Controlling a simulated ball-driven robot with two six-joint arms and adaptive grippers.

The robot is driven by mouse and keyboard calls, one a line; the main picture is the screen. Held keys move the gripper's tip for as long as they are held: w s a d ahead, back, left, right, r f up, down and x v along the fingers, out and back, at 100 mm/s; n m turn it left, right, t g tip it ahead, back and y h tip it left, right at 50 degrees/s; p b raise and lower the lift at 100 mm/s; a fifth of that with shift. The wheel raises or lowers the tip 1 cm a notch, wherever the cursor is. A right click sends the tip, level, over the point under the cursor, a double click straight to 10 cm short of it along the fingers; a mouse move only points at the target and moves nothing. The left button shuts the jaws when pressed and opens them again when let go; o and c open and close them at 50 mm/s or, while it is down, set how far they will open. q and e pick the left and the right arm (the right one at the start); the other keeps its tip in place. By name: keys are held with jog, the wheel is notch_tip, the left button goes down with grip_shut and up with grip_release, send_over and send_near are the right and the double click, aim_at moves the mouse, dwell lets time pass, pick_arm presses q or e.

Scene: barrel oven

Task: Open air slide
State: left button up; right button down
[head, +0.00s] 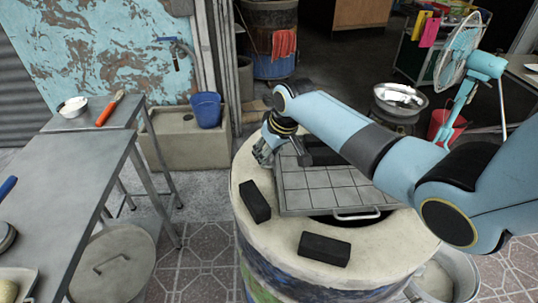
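The barrel oven (295,265) stands right of centre, with a pale round top. A grey gridded plate (325,190) with a front handle (356,214) lies over its dark opening. I cannot make out the air slide for certain. My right arm crosses above the oven from the right. My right gripper (264,152) is at the oven's far left rim, beside the plate's back left corner. Its fingers are small and partly overlapped, so I cannot tell if they are open, shut or touching anything. My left gripper is not in view.
Two black blocks, one left (255,201) and one in front (325,249), lie on the oven rim. A metal table (75,185) stands at left, with a round lid (113,265) below. A blue bucket (207,110) and a fan (458,50) stand behind.

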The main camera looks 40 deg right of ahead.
jog(key=c, duration=1.1)
grip_release()
jog(key=shift+w, duration=0.1)
jog(key=shift+c, duration=0.2)
jog(key=v, duration=1.2)
